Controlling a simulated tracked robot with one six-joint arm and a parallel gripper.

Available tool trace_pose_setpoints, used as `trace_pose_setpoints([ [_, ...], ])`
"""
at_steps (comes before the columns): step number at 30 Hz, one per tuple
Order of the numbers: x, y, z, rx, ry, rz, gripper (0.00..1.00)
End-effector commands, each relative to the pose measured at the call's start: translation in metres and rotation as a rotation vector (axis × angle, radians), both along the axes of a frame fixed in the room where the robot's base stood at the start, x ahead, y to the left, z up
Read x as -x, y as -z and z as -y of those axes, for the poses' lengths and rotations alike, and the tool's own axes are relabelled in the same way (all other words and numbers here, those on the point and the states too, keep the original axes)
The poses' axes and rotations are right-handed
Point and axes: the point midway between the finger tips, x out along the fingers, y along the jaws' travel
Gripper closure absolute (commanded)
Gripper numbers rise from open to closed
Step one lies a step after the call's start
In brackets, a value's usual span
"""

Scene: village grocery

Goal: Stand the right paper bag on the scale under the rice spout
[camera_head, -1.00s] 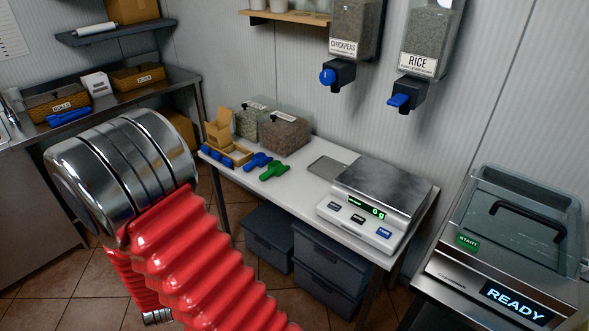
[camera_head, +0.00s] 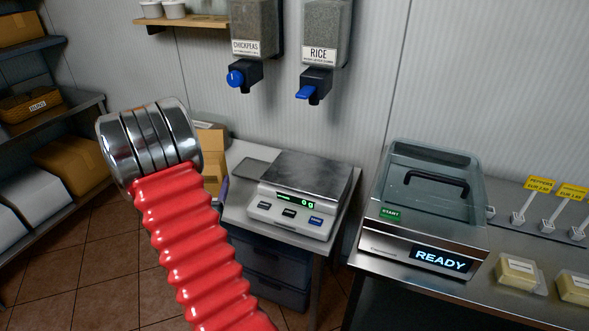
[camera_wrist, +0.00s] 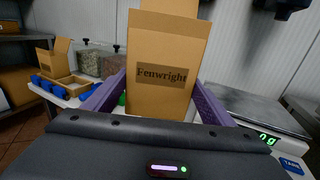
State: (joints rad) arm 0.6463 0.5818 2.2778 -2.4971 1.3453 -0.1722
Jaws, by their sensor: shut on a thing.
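My gripper (camera_wrist: 157,100) is shut on a brown paper bag (camera_wrist: 160,50) marked "Fenwright". The bag stands upright between two purple fingers in the wrist view. In the head view, part of the bag (camera_head: 212,142) shows behind my arm, left of the scale. The scale (camera_head: 291,210) has a bare metal plate and a green readout that looks like 0 g. It also shows at the right of the wrist view (camera_wrist: 265,125). The rice spout (camera_head: 314,84), with its blue lever, hangs on the wall above the scale. The bag's underside is hidden.
The chickpeas dispenser (camera_head: 244,75) hangs left of the rice one. A sealing machine (camera_head: 425,215) reading "READY" stands right of the scale. A small grey tray (camera_head: 252,168) lies behind the scale's left side. The wrist view shows another open bag (camera_wrist: 57,56) at left.

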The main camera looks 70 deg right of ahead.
Motion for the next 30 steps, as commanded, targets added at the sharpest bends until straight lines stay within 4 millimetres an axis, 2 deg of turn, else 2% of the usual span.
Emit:
trace_pose_setpoints([
  [1, 0.017, 0.001, 0.018, 0.000, 0.042, 0.001, 0.43],
  [9, 0.105, 0.003, 0.089, 0.001, 0.230, 0.002, 0.43],
  [15, 0.176, 0.006, 0.130, -0.002, 0.365, 0.001, 0.43],
  [18, 0.204, 0.007, 0.144, -0.002, 0.416, 0.002, 0.43],
  [23, 0.229, 0.007, 0.155, -0.002, 0.459, 0.003, 0.43],
  [30, 0.231, 0.007, 0.156, -0.002, 0.463, 0.003, 0.43],
])
